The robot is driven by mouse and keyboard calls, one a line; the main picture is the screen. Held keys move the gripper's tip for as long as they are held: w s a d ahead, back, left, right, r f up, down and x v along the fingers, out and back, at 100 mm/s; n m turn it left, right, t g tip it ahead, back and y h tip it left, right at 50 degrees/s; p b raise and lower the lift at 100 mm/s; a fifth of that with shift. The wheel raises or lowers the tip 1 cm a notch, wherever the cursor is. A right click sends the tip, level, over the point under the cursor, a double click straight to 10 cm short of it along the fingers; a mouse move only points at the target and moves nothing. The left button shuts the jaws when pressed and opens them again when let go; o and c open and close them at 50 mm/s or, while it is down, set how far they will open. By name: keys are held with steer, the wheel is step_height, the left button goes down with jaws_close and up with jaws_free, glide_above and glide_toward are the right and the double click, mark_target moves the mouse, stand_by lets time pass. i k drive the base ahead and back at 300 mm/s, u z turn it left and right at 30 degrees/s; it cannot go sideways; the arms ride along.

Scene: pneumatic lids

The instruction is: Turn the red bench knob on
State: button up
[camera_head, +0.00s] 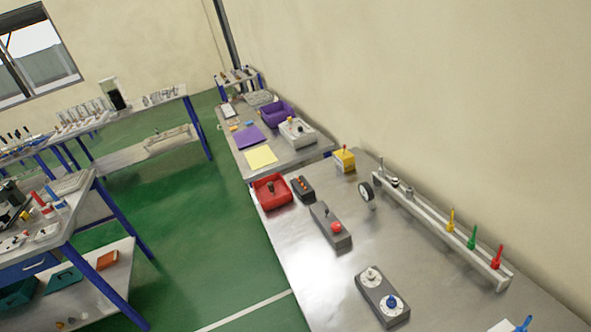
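Several red-coloured controls show on the metal bench (310,270) along the right wall. A round red knob (337,227) sits on the near end of a dark grey box (328,216), which also carries a small dark lever. A red handle (497,257) stands upright at the near end of a pale rail, beside green and yellow handles. I cannot tell from this view which of these is the bench knob or whether it is on. My gripper is not in view.
A grey box with white and blue dials (383,297), a red tray (271,191), a round gauge (366,190) and a yellow box (344,160) stand on the bench. Open green floor (215,235) lies left of it. Another workbench (85,200) stands at the left.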

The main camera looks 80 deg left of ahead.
mark_target(335, 227)
steer(key=u, duration=2.9)
steer(key=k, duration=0.95)
steer(key=z, duration=1)
steer(key=i, duration=1)
